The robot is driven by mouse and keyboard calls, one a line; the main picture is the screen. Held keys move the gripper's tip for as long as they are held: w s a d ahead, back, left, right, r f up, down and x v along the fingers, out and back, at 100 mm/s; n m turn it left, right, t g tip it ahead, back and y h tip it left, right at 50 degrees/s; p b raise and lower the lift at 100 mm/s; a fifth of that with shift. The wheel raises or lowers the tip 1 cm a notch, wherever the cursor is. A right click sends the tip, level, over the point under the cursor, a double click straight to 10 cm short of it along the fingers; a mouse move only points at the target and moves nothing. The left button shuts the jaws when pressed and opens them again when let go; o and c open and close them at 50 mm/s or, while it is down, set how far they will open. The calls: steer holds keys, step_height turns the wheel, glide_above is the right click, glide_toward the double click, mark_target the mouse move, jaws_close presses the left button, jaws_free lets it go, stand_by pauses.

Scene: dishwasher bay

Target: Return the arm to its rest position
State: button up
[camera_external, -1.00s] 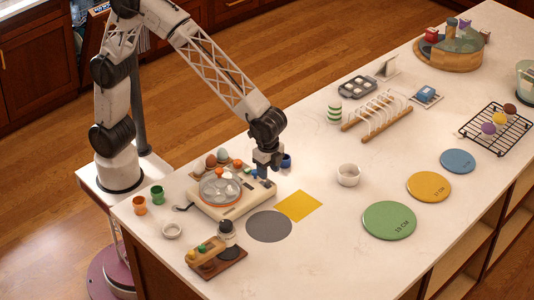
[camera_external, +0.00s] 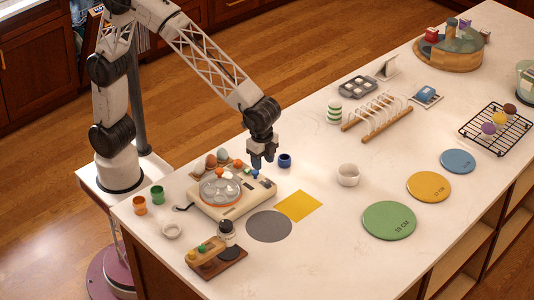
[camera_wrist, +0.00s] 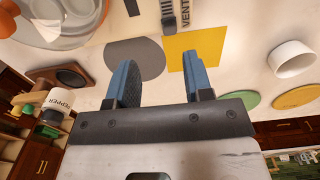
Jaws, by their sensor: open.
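My gripper (camera_external: 262,162) hangs from the arm above the back right corner of a cream device with a round clear-topped dish (camera_external: 220,190). In the wrist view my gripper (camera_wrist: 160,80) shows two blue fingers spread apart with nothing between them. A grey disc (camera_wrist: 135,58) and a yellow square (camera_wrist: 195,45) lie flat on the counter beyond the fingers. The arm is bent and reaches over the counter from its base at the left.
A white bowl (camera_external: 348,175) stands right of the yellow square. A toast-rack-like holder (camera_external: 377,117) and a striped jar (camera_external: 334,112) stand further back. Orange (camera_external: 139,205) and green (camera_external: 157,194) cups stand at the left. A pepper jar (camera_external: 226,233) stands at the front. The counter's right-middle has flat discs.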

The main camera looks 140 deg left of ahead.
steer(key=s+d+r+t, duration=0.1)
steer(key=s+d+r, duration=0.4)
steer(key=s, duration=0.4)
steer(key=s+d+r, duration=0.3)
steer(key=s+d, duration=0.4)
steer(key=s, duration=0.3)
steer(key=s+d+f, duration=0.1)
steer(key=s+d, duration=0.2)
steer(key=s, duration=0.6)
steer(key=s+d+f+t, duration=0.1)
steer(key=s+d, duration=0.2)
steer(key=s, duration=0.7)
steer(key=shift+d+t, duration=0.3)
steer(key=shift+d, duration=0.05)
steer(key=shift+o, duration=0.3)
steer(key=shift+w, duration=0.2)
stand_by(0.4)
